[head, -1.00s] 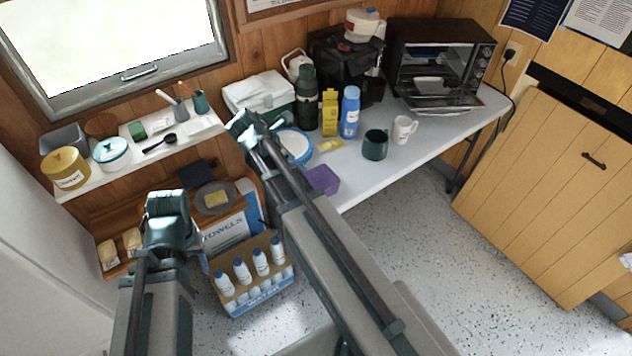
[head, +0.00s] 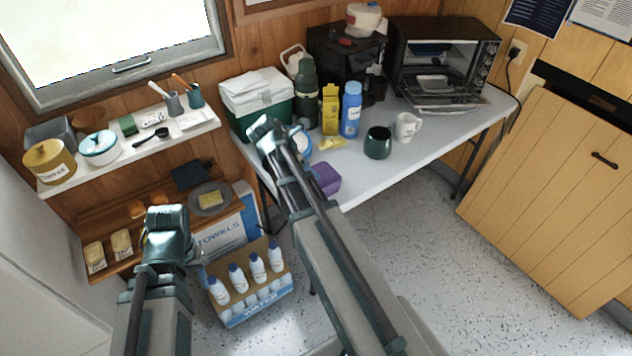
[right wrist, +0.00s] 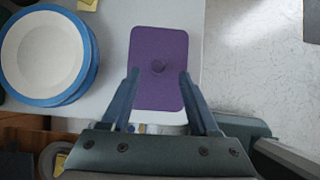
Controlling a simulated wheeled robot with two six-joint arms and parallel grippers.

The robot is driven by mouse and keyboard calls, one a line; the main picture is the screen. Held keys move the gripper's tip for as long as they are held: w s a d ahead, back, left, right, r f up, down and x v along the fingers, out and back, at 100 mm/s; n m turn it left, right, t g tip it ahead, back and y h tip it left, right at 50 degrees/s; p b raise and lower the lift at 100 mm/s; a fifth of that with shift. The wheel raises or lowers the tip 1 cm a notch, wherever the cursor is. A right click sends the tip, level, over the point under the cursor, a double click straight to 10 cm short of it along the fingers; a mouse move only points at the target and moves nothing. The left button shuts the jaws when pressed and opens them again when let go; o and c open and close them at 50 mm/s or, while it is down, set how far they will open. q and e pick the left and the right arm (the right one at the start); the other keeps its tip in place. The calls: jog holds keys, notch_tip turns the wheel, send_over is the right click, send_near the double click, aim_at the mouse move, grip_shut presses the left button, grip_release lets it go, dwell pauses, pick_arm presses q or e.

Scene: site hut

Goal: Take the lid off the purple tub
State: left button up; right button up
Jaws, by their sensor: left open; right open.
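The purple tub (head: 326,179) stands near the front edge of the white table, partly hidden behind my right arm in the head view. In the head view my right gripper (head: 266,130) is at the table's left end. My left gripper (head: 167,222) is open, low on the left, away from the tub.
Blue-rimmed plates (right wrist: 45,52) are stacked left of the tub. A yellow sponge (head: 331,143), a dark green mug (head: 378,142) and a white mug (head: 406,127) stand beyond it. A bottle crate (head: 250,298) is on the floor below.

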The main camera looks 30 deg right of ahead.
jog(key=b+x, duration=0.2)
jog(key=x, duration=0.1)
jog(key=shift+w+a+f, duration=0.1)
jog(key=shift+w, duration=0.1)
jog(key=shift+d+f, duration=0.3)
jog(key=shift+r, duration=0.1)
grip_shut()
